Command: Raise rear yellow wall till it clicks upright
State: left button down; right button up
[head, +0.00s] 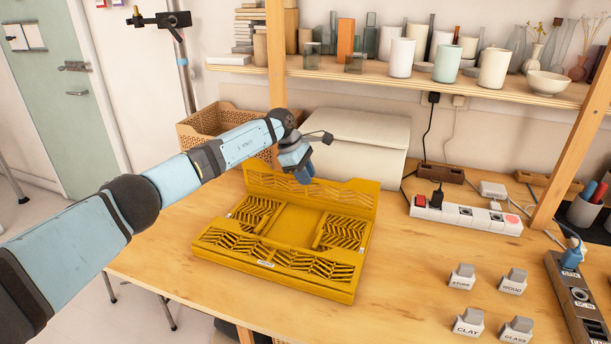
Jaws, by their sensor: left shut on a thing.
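A yellow folding crate (290,228) lies on the wooden table, with its side panels and front panel folded down flat. Its rear yellow wall (345,197) stands raised along the far edge; whether it is fully upright I cannot tell. My left gripper (303,178) is at the top edge of the rear wall, left of its middle, and is shut on that wall. The fingertips are partly hidden against the wall. My right gripper is not in view.
A white box (355,140) stands behind the crate and a tan perforated basket (215,122) at the back left. A white power strip (465,215) and several labelled blocks (467,322) lie to the right. Bare table (400,290) lies between the crate and blocks.

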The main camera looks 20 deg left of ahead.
pick_arm(q)
jog(key=shift+f, duration=0.1)
dwell(0.4)
jog(key=c, duration=1.1)
grip_release()
jog(key=shift+w+f, duration=0.1)
jog(key=p+v, duration=0.1)
jog(key=v, duration=1.3)
